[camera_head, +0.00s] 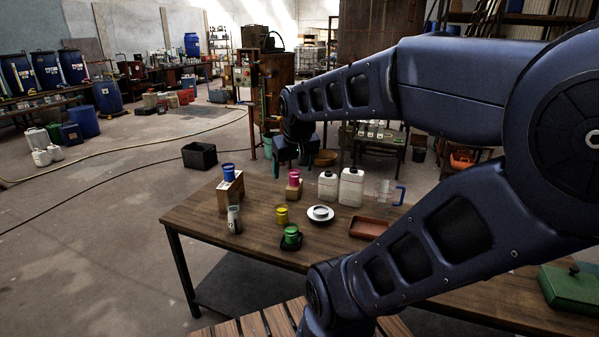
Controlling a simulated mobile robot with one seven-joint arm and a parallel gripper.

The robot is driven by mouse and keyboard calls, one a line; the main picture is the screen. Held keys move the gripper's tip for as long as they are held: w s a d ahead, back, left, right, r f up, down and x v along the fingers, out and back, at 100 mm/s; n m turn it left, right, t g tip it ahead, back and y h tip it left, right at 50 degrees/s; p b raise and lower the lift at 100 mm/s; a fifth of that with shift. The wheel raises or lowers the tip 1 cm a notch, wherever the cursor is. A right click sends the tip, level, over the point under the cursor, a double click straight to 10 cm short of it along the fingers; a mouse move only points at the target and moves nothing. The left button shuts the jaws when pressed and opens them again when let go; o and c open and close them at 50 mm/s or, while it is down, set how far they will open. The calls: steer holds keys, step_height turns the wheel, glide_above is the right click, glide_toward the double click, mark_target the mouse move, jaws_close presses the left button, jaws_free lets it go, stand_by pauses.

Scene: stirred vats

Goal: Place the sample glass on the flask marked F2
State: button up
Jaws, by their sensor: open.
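My gripper (294,157) hangs at the end of my arm, above and behind the far side of the wooden table (195,220). It is open, and I see nothing between its fingers. Small coloured vessels stand on the table: a blue one (229,171) on a wooden block, a pink one (294,177) on another block, a yellow one (282,214), and a green one (291,233) in a dark holder. A pale grey container (234,219) stands at the left. No marking F2 is readable, and I cannot tell which thing is the sample glass.
Two white jugs (351,188) and a clear jug with a blue handle (384,191) stand at the table's back. A white dish (321,213) and a reddish-brown tray (368,229) lie nearer. A green box (570,289) is far right. My arm hides much of the table's right.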

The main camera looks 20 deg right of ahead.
steer(key=shift+y, duration=0.3)
steer(key=s, duration=0.4)
steer(key=shift+d+r, duration=0.1)
steer(key=shift+r, duration=0.05)
stand_by(0.9)
